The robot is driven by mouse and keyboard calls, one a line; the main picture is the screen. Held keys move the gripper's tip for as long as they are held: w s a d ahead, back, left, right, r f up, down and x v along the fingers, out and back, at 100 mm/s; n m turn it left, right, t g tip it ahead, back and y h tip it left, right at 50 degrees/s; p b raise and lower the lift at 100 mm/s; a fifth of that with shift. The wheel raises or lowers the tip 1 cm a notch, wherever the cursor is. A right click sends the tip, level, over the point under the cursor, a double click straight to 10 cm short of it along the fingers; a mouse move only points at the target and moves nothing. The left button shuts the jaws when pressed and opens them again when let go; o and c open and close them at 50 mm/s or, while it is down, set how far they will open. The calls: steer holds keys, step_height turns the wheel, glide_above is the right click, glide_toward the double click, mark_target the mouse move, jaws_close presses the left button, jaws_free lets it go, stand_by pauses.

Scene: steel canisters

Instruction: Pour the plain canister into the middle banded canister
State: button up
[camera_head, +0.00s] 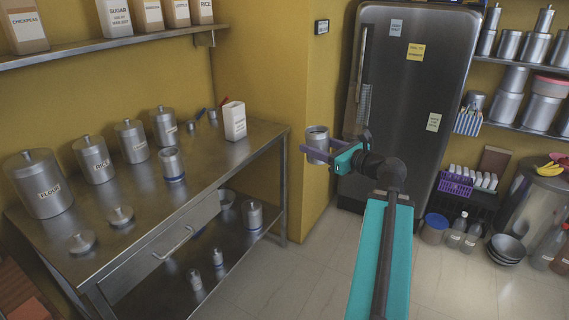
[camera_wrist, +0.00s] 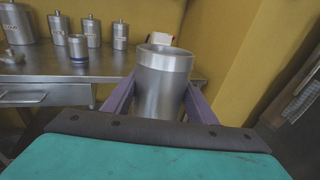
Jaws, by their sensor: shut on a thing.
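My gripper (camera_head: 316,152) is shut on the plain steel canister (camera_head: 317,141), held upright in the air to the right of the steel table. In the wrist view the plain canister (camera_wrist: 163,85) stands between the purple fingers of my gripper (camera_wrist: 161,102), its open rim up; its contents cannot be made out. An open steel canister with a blue band low on its side, the banded canister (camera_head: 171,163), stands on the table near its front edge. It also shows in the wrist view (camera_wrist: 78,47), left of and beyond the held one.
Several lidded, labelled canisters, such as the flour canister (camera_head: 43,185), stand along the back of the table (camera_head: 140,195). Two loose lids (camera_head: 81,242) lie at the front left. A white box (camera_head: 234,121) stands at the far right corner. A fridge (camera_head: 412,90) stands behind my arm.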

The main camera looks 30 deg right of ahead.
steer(key=s+d+r+m+h+b, duration=0.3)
steer(key=s+d+r+h, duration=0.1)
steer(key=s+d, duration=0.5)
steer(key=shift+d+r+h, duration=0.15)
steer(key=shift+d+h, duration=0.25)
steer(key=shift+h, duration=0.2)
